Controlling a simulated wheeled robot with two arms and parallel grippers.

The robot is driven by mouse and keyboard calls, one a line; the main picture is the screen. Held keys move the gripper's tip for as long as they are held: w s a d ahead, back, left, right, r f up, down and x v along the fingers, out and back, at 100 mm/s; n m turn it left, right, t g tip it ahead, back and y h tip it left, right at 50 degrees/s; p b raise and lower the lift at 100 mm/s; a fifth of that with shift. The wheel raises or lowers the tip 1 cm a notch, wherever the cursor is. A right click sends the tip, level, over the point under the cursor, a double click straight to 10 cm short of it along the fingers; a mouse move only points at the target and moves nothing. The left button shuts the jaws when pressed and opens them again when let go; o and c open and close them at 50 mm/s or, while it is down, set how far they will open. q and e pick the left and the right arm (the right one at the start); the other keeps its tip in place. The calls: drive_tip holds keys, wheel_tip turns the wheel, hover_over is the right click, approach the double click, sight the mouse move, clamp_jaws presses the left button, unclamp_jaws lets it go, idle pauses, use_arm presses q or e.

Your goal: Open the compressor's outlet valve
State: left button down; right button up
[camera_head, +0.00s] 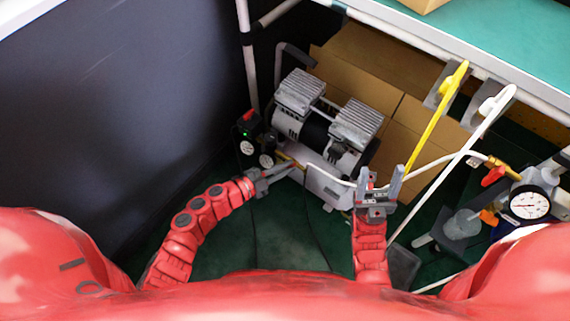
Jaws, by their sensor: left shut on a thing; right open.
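The compressor (325,130), grey and black with two finned heads, stands on the floor under the table. A small brass-coloured piece at its front left, seemingly the outlet valve (284,157), sits at the tips of my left gripper (291,166). That gripper is shut on it; its fingers hide most of the piece, so I cannot tell how its handle is turned. My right gripper (381,178) is open and empty, fingers pointing up, at the right front of the compressor, near the white hose (430,160).
A yellow bar (437,115) and a white bar (455,160) slant down at right. A large white gauge (530,203) and red lever (493,175) are at far right.

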use_arm(q)
drive_tip(key=m+g+p, duration=0.1)
drive_tip(key=m, duration=0.3)
drive_tip(key=m+g+y+p, duration=0.1)
drive_tip(key=m+g, duration=0.1)
drive_tip(key=m, duration=0.2)
drive_tip(key=shift+f+g, duration=0.1)
drive_tip(key=shift+g, duration=0.2)
drive_tip(key=shift+m+y, duration=0.3)
drive_tip(key=shift+m, duration=0.2)
drive_tip(key=c, duration=0.9)
unclamp_jaws()
